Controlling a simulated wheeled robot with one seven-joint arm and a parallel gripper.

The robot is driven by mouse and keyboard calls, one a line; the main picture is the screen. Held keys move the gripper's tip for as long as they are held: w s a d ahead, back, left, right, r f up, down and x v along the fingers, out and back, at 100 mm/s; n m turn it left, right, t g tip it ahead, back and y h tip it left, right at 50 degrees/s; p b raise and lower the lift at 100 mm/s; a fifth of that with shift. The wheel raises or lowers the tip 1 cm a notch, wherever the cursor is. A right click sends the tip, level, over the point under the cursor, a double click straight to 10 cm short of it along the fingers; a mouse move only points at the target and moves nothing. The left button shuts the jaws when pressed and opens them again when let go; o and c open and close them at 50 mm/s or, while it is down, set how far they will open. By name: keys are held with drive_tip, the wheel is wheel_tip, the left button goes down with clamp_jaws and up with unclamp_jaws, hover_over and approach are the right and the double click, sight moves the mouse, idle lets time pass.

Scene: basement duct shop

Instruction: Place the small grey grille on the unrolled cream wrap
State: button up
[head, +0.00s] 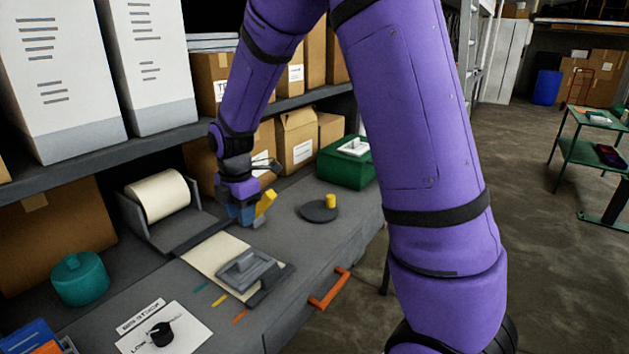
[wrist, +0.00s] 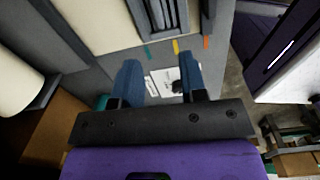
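A roll of cream wrap stands in a grey dispenser, and its unrolled sheet (head: 210,258) lies flat on the grey bench. The small grey grille (head: 246,270) lies at the right end of that sheet, at least partly over it; a darker grey part shows at its right edge. The wrist view shows slats of the grille (wrist: 170,14) at the top, beside the cream sheet (wrist: 98,20). My gripper (head: 246,216) is above the bench behind the grille and apart from it. In the wrist view its two blue fingers (wrist: 158,82) stand apart with nothing between them.
A teal pot (head: 80,279) and a card with a black knob (head: 162,334) are on the near bench. A dark disc with a yellow knob (head: 320,210) and a green box (head: 346,166) stand to the right. An orange handle (head: 328,289) is on the bench front.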

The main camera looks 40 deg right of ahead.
drive_tip(key=s+d+r+m+t, duration=0.3)
drive_tip(key=s+r+m, duration=0.8)
drive_tip(key=s+r, duration=0.3)
drive_tip(key=s+d+r+m+t, duration=0.1)
drive_tip(key=s+r+m, duration=0.1)
drive_tip(key=s+m, duration=0.3)
drive_tip(key=s+d+r+m+t, duration=0.1)
drive_tip(key=s+r+m, duration=0.2)
drive_tip(key=s, duration=0.5)
drive_tip(key=shift+s+d+r+m, duration=0.15)
drive_tip(key=shift+s+r+m, duration=0.2)
drive_tip(key=shift+m, duration=0.55)
